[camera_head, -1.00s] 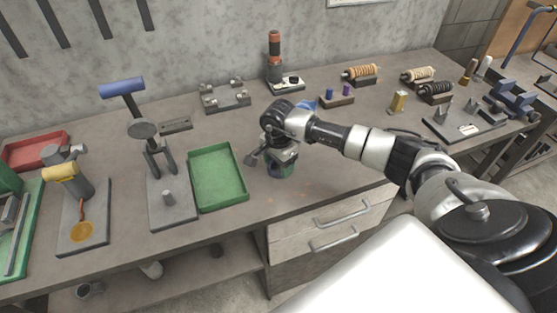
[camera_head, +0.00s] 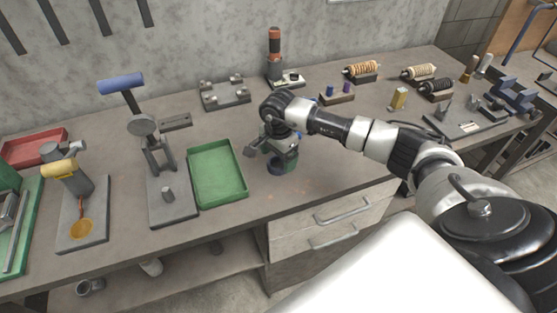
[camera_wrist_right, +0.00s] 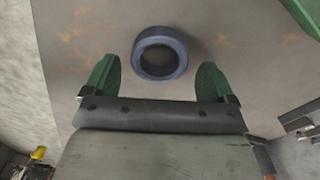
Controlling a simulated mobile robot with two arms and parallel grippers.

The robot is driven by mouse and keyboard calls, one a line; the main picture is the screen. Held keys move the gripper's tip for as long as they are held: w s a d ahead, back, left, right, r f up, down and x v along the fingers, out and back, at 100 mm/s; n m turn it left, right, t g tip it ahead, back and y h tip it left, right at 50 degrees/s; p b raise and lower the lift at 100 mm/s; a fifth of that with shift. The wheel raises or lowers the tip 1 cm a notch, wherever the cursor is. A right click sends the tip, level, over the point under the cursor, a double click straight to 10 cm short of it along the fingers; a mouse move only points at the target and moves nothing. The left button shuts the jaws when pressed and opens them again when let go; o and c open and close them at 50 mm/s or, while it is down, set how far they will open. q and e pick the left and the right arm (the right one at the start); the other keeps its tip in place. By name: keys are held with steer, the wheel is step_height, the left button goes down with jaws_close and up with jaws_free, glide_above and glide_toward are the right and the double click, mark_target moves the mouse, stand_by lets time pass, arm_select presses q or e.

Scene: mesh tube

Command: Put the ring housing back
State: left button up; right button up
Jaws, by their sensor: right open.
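A dark blue ring housing (camera_head: 277,168) lies flat on the bench, just right of the green tray. It shows whole in the right wrist view (camera_wrist_right: 160,71), with the bench seen through its hole. My right gripper (camera_head: 283,158) is over it, pointing down. In the wrist view the two green fingers of my right gripper (camera_wrist_right: 158,82) are spread wide, one on each side of the ring, with clear gaps. The gripper is open and empty. I cannot tell the exact height of the fingertips above the bench. My left gripper is not in view.
An empty green tray (camera_head: 217,198) stands left of the ring. A grey press stand (camera_head: 174,211) and a yellow-handled fixture (camera_head: 84,236) are farther left. A grey bracket fixture (camera_head: 226,104) and a red-topped device (camera_head: 275,60) are behind. Bench in front of the ring is clear.

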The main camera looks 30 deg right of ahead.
step_height(320, 180, up, 10)
steer(key=b, duration=0.2)
stand_by(0.5)
